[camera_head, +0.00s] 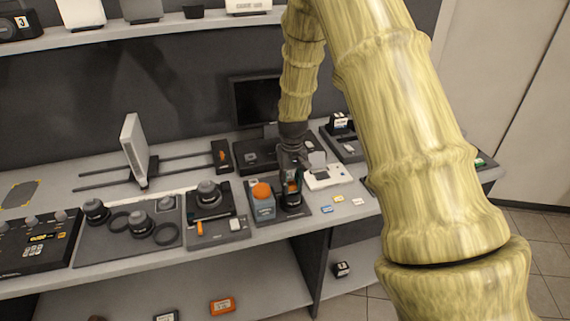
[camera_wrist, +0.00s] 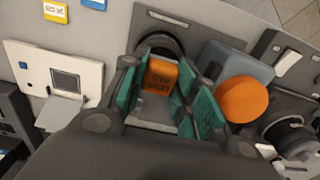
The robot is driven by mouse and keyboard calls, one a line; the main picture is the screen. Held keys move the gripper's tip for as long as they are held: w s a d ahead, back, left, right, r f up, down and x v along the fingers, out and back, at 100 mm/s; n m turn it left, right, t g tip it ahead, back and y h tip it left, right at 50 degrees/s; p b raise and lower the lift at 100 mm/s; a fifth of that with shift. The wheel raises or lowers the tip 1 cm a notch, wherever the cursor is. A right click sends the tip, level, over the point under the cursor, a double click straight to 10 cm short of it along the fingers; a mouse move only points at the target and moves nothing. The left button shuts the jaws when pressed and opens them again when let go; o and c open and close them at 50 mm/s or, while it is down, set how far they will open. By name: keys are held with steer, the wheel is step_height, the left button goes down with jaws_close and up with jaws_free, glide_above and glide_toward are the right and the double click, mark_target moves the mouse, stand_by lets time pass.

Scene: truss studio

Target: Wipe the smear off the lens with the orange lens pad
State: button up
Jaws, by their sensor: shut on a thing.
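My gripper (camera_head: 291,188) is low over the counter near the middle. In the wrist view my gripper (camera_wrist: 168,105) has its green-lined fingers around the orange lens pad (camera_wrist: 160,76), whose dark lettering faces the camera. A little of the orange pad (camera_head: 292,186) shows between the fingers in the head view. A black round ring or holder (camera_wrist: 158,43) lies just beyond the pad; I cannot tell whether the pad touches it. A black lens unit (camera_head: 209,192) stands on a tray to the left. More dark lenses (camera_head: 138,223) lie on a mat further left. No smear can be made out.
A grey-blue bottle with an orange cap (camera_head: 262,193) stands close to my gripper's left; its cap (camera_wrist: 242,99) is near the fingers in the wrist view. A white device (camera_head: 328,177) is close on the right. A white upright panel (camera_head: 134,146) stands left. Small cards (camera_head: 338,199) lie near the front edge.

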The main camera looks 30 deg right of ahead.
steer(key=shift+w+a, duration=0.2)
steer(key=shift+a, duration=0.65)
step_height(320, 180, up, 2)
steer(key=shift+w+r+p, duration=0.15)
steer(key=shift+p, duration=0.65)
steer(key=shift+r+p, duration=0.55)
steer(key=shift+r, duration=0.25)
steer(key=shift+r+p, duration=1.35)
steer(key=shift+r, duration=0.7)
